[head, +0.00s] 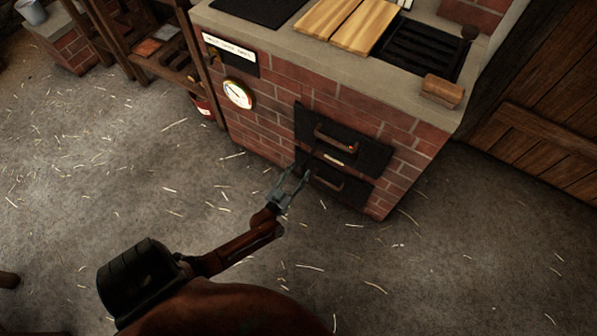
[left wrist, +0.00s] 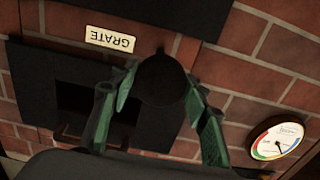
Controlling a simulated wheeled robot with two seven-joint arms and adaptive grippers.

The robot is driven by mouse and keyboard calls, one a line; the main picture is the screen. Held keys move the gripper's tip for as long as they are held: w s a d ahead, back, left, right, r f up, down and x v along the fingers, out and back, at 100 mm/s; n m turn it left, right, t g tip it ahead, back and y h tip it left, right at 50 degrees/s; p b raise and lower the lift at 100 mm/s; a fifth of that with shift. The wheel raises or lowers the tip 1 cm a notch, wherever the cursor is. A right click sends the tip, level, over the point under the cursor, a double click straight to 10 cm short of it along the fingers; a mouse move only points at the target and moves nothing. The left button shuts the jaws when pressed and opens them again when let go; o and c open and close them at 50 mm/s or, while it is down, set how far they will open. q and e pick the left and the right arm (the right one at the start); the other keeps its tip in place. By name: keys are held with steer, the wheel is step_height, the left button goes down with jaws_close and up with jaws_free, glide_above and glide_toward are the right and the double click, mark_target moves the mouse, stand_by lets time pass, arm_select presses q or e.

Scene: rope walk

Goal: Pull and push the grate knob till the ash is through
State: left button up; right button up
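The round dark grate knob (left wrist: 163,78) stands out from the brick stove front in the left wrist view, beside an upside-down white GRATE label (left wrist: 110,40). My left gripper (head: 299,176) is at the left edge of the black stove doors. In the left wrist view its green-padded fingers (left wrist: 164,90) lie on both sides of the knob and appear to touch it. In the head view the knob is too small and covered to make out. No ash shows, and the inside of the stove is hidden. My right gripper is not in view.
The brick stove (head: 275,125) has an upper black door (head: 358,143) and a lower one (head: 348,188), both with bar handles. A dial gauge (head: 238,93) is left of them. A wooden block (head: 442,91) lies on the top's edge. The straw-strewn floor (head: 120,190) is open at the left.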

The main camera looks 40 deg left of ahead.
arm_select(q)
steer(key=o, duration=0.3)
steer(key=v, duration=1.2)
